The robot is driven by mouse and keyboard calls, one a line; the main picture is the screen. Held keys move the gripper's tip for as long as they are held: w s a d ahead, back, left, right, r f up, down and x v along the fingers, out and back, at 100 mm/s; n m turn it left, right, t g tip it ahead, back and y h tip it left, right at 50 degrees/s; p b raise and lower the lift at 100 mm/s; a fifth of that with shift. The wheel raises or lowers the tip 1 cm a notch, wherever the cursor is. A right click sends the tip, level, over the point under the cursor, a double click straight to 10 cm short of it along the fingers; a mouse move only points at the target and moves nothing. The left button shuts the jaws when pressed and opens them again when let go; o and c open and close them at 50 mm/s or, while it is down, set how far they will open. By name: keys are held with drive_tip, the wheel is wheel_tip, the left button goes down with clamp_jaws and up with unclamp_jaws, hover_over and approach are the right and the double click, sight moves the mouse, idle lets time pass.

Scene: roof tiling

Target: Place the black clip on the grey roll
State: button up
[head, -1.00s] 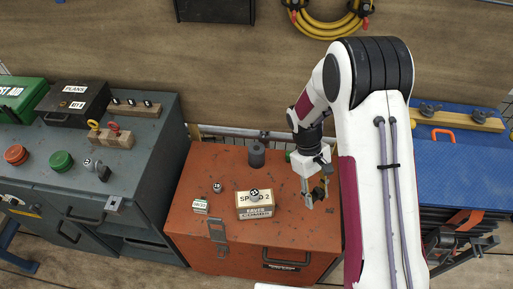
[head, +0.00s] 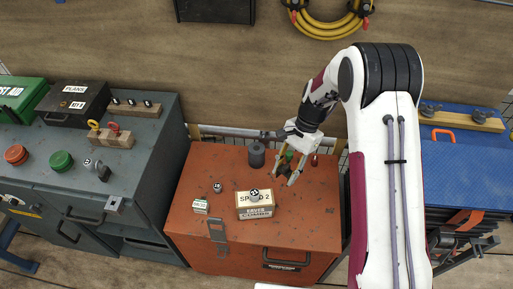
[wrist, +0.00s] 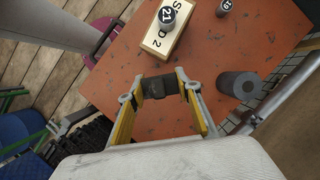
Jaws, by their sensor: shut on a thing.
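My gripper (head: 283,179) is over the right part of the orange-red chest top in the head view, with its fingers pointing down. It is shut on the black clip (wrist: 154,88), a small dark block held between the yellow-sided fingers in the wrist view. In the head view the clip is small and partly hidden by the fingers. The grey roll (head: 257,155), a dark grey upright cylinder, stands at the back of the chest top, left of my gripper. It also shows in the wrist view (wrist: 240,85), to the right of the clip and apart from it.
A box labelled SPEED 2 (head: 254,206) with a small grey numbered cylinder on it stands at the front of the orange-red chest (head: 200,240). A small numbered piece (head: 217,187) stands left of it. A grey cabinet (head: 155,150) is on the left, a blue surface (head: 450,170) on the right.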

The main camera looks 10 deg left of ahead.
drive_tip(key=w+a+r+m+t, duration=0.2)
drive_tip(key=w+a+r+m, duration=0.1)
drive_tip(key=w+a+m, duration=0.2)
drive_tip(key=w+a+r+m+t+y, duration=0.1)
drive_tip(key=w+a+r+m+t, duration=0.2)
drive_tip(key=w+m, duration=0.5)
drive_tip(key=a+r+m, duration=0.1)
drive_tip(key=a+m, duration=0.1)
drive_tip(key=shift+w+a+r, duration=0.2)
drive_tip(key=shift+a+r, duration=0.1)
drive_tip(key=shift+a, duration=0.05)
hover_over(252, 146)
drive_tip(key=d, duration=0.2)
drive_tip(key=shift+s+a+f, duration=0.1)
drive_tip(key=shift+s+f, duration=0.05)
drive_tip(key=shift+f, duration=1.45)
drive_tip(key=shift+s+a+f, duration=0.1)
drive_tip(key=shift+s+f, duration=0.05)
drive_tip(key=shift+f, duration=1.4)
drive_tip(key=shift+f, duration=1.85)
drive_tip(key=shift+f, duration=0.1)
